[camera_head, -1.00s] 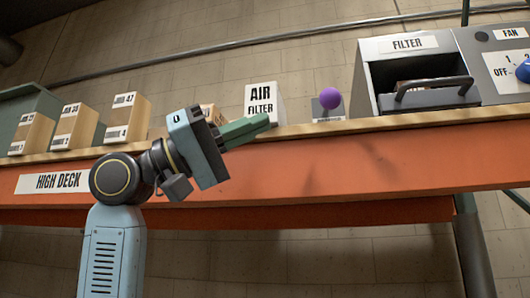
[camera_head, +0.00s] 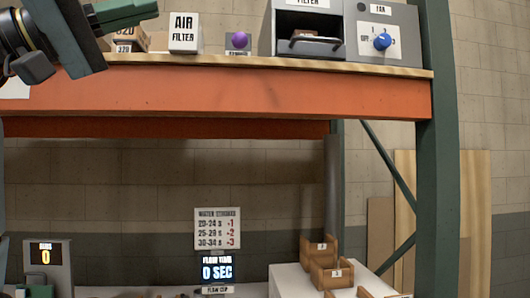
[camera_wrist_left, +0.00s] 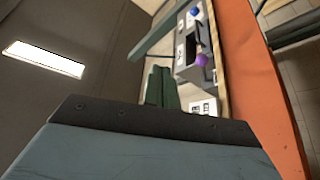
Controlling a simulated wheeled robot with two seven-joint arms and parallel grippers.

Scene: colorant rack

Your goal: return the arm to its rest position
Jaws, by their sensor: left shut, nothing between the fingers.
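My left gripper (camera_head: 140,10) is at the upper left of the head view. Its green fingers are shut and empty, pointing right. It appears above and left of the white AIR FILTER box (camera_head: 185,33), apart from it. In the left wrist view, the green fingers (camera_wrist_left: 162,85) show closed together, with the shelf edge to their right. Most of my left arm is cut off at the left of the head view. My right gripper is not in view.
An orange-fronted high shelf (camera_head: 250,95) carries small boxes (camera_head: 128,40), a purple knob (camera_head: 240,40), the filter housing (camera_head: 300,45) and a fan panel with a blue dial (camera_head: 382,41). A green post (camera_head: 437,150) stands right. Below are a timer display (camera_head: 217,270) and wooden bins (camera_head: 330,275).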

